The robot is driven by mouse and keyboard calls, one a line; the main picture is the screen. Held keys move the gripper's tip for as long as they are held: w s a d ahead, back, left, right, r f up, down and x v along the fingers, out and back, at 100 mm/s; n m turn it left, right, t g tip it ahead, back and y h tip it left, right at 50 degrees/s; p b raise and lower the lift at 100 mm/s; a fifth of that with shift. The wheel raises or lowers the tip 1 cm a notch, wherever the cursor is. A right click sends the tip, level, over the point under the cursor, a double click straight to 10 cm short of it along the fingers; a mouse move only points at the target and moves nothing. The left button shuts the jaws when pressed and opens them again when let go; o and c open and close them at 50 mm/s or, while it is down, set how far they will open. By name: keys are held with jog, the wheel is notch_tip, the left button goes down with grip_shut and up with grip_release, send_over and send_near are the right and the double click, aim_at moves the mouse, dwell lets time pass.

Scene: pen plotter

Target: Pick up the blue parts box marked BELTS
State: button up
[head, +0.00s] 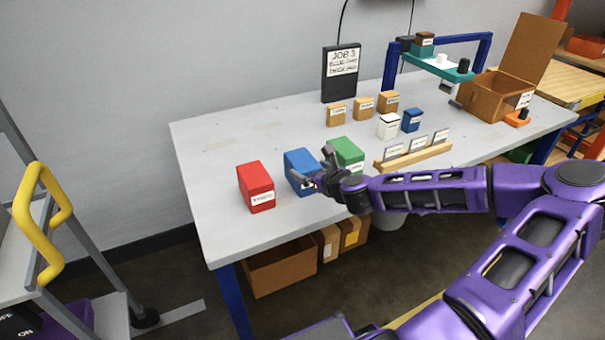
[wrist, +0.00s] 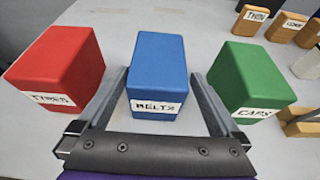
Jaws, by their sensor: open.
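The blue parts box (wrist: 158,65) stands on the table between a red box and a green box. Its white front label reads like BELTS in the wrist view. In the head view the blue box (head: 299,163) is partly hidden by my gripper (head: 316,174). In the wrist view my gripper (wrist: 158,105) is open, with one finger left of the blue box and one right of it. The fingers flank the front part of the box, with small gaps visible on both sides. I cannot tell how deep they reach along it.
The red box (wrist: 62,62) marked TYRES and the green box (wrist: 247,80) marked CAPS stand close on either side. A wooden card holder (head: 412,156), a white box (head: 388,126) and a small blue box (head: 412,120) are further right. The table's left part (head: 212,160) is clear.

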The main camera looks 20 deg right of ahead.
jog(key=x, duration=0.5)
jog(key=shift+a+f+b, duration=0.15)
jog(key=shift+b, duration=0.25)
jog(key=shift+c, duration=0.3)
jog(key=c, duration=1.3)
